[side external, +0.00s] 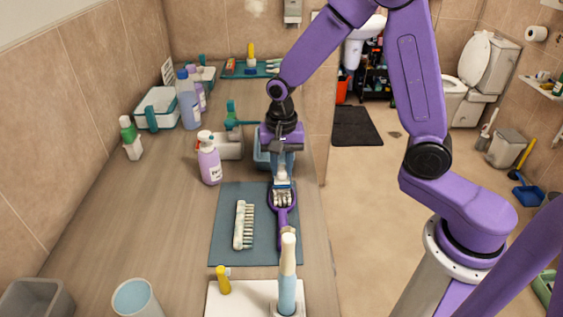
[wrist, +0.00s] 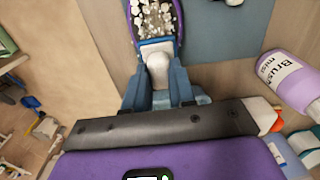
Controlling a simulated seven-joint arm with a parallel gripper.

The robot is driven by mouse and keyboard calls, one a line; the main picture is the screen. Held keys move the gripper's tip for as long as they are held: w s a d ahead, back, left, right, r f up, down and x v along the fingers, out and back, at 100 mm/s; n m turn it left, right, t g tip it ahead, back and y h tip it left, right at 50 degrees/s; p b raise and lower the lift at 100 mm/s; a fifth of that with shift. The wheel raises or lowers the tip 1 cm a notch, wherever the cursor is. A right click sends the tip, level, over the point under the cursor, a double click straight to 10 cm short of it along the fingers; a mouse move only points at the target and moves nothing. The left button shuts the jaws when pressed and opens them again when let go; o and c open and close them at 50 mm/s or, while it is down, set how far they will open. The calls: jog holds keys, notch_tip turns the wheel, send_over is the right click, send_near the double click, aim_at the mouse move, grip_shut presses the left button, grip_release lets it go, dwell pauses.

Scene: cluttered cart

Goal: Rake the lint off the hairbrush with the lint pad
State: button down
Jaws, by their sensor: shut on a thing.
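The purple hairbrush (side external: 284,217) lies on the grey-blue mat, its head toward the back and its handle toward the front. In the wrist view its head (wrist: 178,22) is at the top, with pale clumps of lint among the bristles. My gripper (side external: 283,170) points down at the back end of the brush head. It is shut on the lint pad (side external: 283,183), a white piece with a rounded grip that also shows between my fingers in the wrist view (wrist: 158,68). The pad's front edge is at the brush head's end; I cannot tell whether it touches the bristles.
A lilac pump bottle (side external: 210,165) stands behind the mat at left. A white tray (side external: 245,300) in front holds an upright blue-and-cream handled item (side external: 288,280) and a yellow item (side external: 223,282). The counter's right edge is close.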

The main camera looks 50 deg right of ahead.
jog(key=shift+s+a, duration=2.9)
jog(key=shift+f, duration=0.1)
jog(key=shift+w+d, duration=2.2)
jog(key=shift+d, duration=0.1)
jog(key=shift+w+d, duration=0.9)
jog(key=shift+a+r, duration=0.1)
jog(key=shift+r, duration=3.5)
